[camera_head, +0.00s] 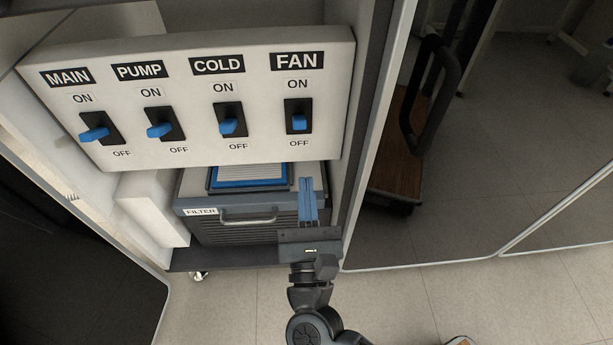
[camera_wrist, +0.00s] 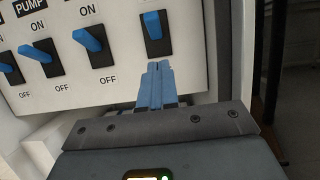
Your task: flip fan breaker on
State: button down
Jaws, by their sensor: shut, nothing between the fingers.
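The fan breaker's blue lever (camera_head: 299,123) is in a black slot at the right end of the white panel (camera_head: 185,75), under the FAN label (camera_head: 297,61). In the head view the lever shows in the lower half of the slot, nearer OFF. In the wrist view the same lever (camera_wrist: 153,25) stands out from its slot, top centre. My gripper (camera_head: 307,181) is shut and empty, its blue fingers pointing up below the panel. In the wrist view its fingertips (camera_wrist: 158,66) appear just below the fan slot. I see no contact with the lever.
The MAIN (camera_head: 94,133), PUMP (camera_head: 159,130) and COLD (camera_head: 228,126) levers line up to the left. A filter box (camera_head: 250,230) with a handle is below the panel, behind my gripper. The cabinet's side wall (camera_head: 372,130) stands close on the right.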

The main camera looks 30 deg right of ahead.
jog(key=v, duration=0.6)
jog(key=shift+s, duration=0.4)
jog(key=shift+a, duration=0.1)
jog(key=s+d+r+m+g+y, duration=0.3)
jog(key=s+d+m+y, duration=0.15)
jog(key=s+m, duration=0.9)
jog(key=s+d+r+m+g+y, duration=0.35)
jog(key=s+m, duration=0.55)
jog(key=m, duration=1)
notch_tip(320, 180, up, 21)
jog(key=d+n+t+p, duration=0.1)
jog(key=p, duration=1.9)
jog(key=shift+s+d+f+y, duration=0.2)
jog(key=shift+s+f+y, duration=0.1)
jog(key=shift+s, duration=0.1)
